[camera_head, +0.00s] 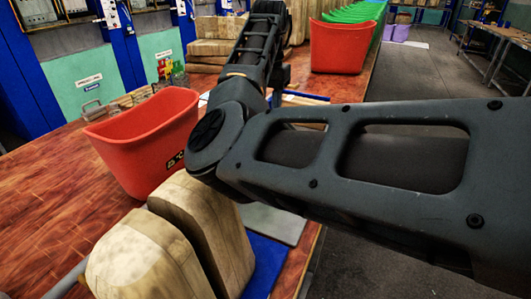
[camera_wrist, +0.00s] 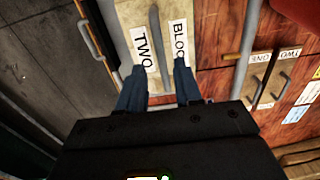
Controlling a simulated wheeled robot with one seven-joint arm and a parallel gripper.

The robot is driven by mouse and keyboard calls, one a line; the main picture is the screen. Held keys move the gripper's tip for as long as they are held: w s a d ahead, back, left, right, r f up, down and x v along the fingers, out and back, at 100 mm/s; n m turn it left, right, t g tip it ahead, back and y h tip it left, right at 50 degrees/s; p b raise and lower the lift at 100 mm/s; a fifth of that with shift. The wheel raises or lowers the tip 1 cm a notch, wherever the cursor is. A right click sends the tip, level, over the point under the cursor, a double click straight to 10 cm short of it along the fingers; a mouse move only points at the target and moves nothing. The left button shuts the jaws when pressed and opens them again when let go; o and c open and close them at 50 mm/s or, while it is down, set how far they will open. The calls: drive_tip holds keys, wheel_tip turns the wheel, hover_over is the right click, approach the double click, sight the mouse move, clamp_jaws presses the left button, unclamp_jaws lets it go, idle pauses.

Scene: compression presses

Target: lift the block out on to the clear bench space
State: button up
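My gripper (camera_wrist: 159,67) shows in the wrist view with its two fingers apart and nothing visibly held between them. Just beyond the fingertips is a pale labelled surface (camera_wrist: 128,20). Its white labels read "TWO" and "BLOC", the second cut off, and a grey bar runs between them. I cannot tell whether the fingers touch it, or which piece is the task's block. In the head view my arm hides the gripper. The red-brown bench (camera_head: 40,205) has bare wood at the left.
A red bin (camera_head: 140,150) and rounded wooden pieces (camera_head: 150,255) stand on the near bench. Another red bin (camera_head: 338,45) and green bins (camera_head: 355,12) are farther back. Stacked wooden pieces (camera_head: 207,47) stand beyond the near bin. A grey floor lies right of the bench.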

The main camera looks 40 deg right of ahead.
drive_tip(key=shift+w+f+p, duration=0.15)
drive_tip(key=shift+f+p, duration=0.35)
drive_tip(key=shift+f, duration=2.1)
clamp_jaws()
drive_tip(key=shift+r, duration=0.1)
